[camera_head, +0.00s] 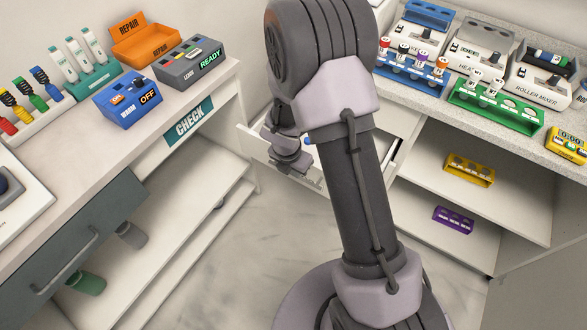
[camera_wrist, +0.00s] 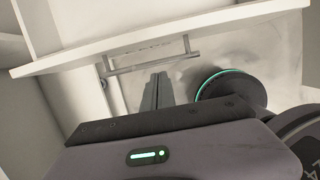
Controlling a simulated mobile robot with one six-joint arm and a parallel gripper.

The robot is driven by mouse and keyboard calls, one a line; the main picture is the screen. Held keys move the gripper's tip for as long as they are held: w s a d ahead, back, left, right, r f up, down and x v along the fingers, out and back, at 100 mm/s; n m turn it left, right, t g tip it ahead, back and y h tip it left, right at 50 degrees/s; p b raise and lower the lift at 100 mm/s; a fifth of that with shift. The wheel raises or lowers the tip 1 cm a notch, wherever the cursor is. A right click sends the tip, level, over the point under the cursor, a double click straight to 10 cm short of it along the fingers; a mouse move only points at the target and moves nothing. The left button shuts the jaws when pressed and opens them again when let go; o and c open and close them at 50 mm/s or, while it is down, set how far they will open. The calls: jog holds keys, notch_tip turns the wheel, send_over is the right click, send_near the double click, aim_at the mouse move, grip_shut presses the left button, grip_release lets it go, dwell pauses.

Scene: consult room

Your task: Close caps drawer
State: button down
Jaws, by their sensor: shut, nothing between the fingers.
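A white drawer (camera_head: 252,142) stands pulled out under the right-hand counter in the head view, partly hidden behind my arm. A small blue item (camera_head: 308,141) shows at its inside, beside my arm. In the wrist view, its white front (camera_wrist: 235,28) crosses the top, with a grey bar handle (camera_wrist: 150,59) on it. Faint lettering by the handle is too small to read. My gripper (camera_wrist: 158,76) is shut and empty, its fingertips close to the handle. I cannot tell whether they touch it. The gripper's contact with the drawer is hidden in the head view.
Open shelves below the right-hand counter hold a yellow rack (camera_head: 469,169) and a purple rack (camera_head: 454,219). Racks and devices stand on both counters. The floor (camera_head: 240,265) between them is clear.

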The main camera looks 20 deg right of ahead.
jog(key=shift+w+d+f+b, duration=0.3)
jog(key=shift+w+d+f, duration=0.45)
jog(key=shift+d, duration=0.2)
jog(key=shift+w+d+f+b, duration=0.3)
jog(key=shift+w+d+f, duration=0.4)
jog(key=shift+d, duration=0.25)
